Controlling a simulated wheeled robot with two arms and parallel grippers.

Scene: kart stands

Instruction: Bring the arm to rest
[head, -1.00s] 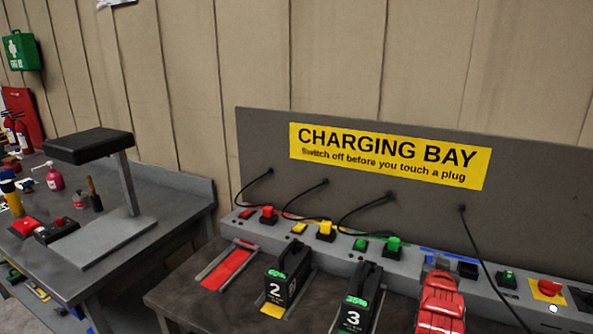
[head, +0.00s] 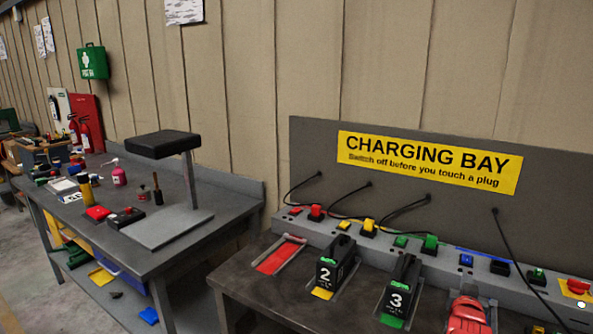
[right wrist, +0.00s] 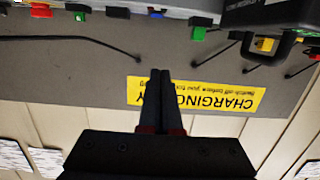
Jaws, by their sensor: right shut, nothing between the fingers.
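The fingers stand clear of the black packs. My left gripper is not in view.
Black packs 2 (head: 335,264) and 3 (head: 400,287) stand on the charging bench (head: 245,284). Left of them is an empty red dock (head: 280,257). Cables hang from the grey board (head: 310,150). Another cluttered workbench (head: 225,197) stands at left, with open floor before it.

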